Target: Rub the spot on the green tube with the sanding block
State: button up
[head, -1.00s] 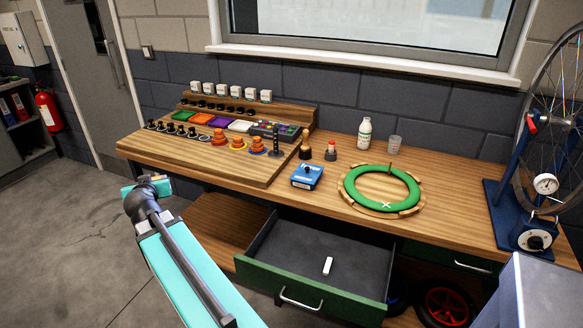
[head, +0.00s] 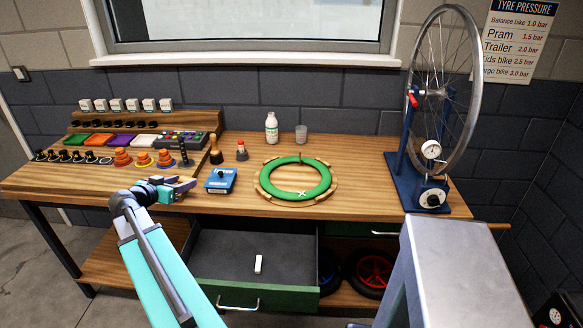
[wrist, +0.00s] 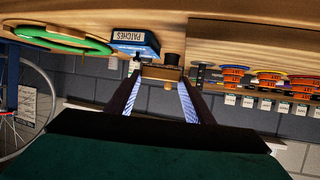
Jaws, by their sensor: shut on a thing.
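The green tube (head: 267,185) lies as a ring in a wooden cradle on the bench. A white cross-shaped spot (head: 302,193) marks its near side. My gripper (head: 187,184) is over the bench front, left of the tube and the blue patches box. In the wrist view my gripper (wrist: 161,76) is shut on a small tan block, which looks like the sanding block (wrist: 160,73). The block is apart from the tube. The tube also shows at the upper left of the wrist view (wrist: 62,42); its spot is not visible there.
The blue patches box (head: 220,181) stands between my gripper and the tube. An open drawer (head: 205,292) below holds a small white piece (head: 258,264). A wheel stand (head: 402,180) is at right.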

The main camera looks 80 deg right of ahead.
jog(key=s+d+m+g+y, duration=0.1)
jog(key=s+d+m+g, duration=0.15)
jog(key=s, duration=0.35)
jog(key=s+d+r+m+g+y+p, duration=0.1)
jog(key=s+d+m+g, duration=0.15)
jog(key=s, duration=0.35)
jog(key=s+d+m+g+y, duration=0.1)
jog(key=s+d+g, duration=0.1)
jog(key=s+d, duration=0.35)
notch_tip(320, 180, up, 3)
jog(key=m+g+y+p, duration=0.1)
jog(key=m+g+y, duration=0.3)
jog(key=m+y, duration=0.2)
send_over(294, 193)
jog(key=shift+f, duration=0.2)
jog(key=shift+f, duration=3.6)
jog(key=shift+f+b, duration=0.4)
jog(key=shift+b, duration=0.1)
jog(key=shift+s+d+b, duration=0.15)
jog(key=shift+s+b, duration=0.35)
jog(key=shift+b, duration=0.1)
jog(key=shift+w, duration=0.2)
jog(key=shift+w+a, duration=0.2)
jog(key=shift+w, duration=0.15)
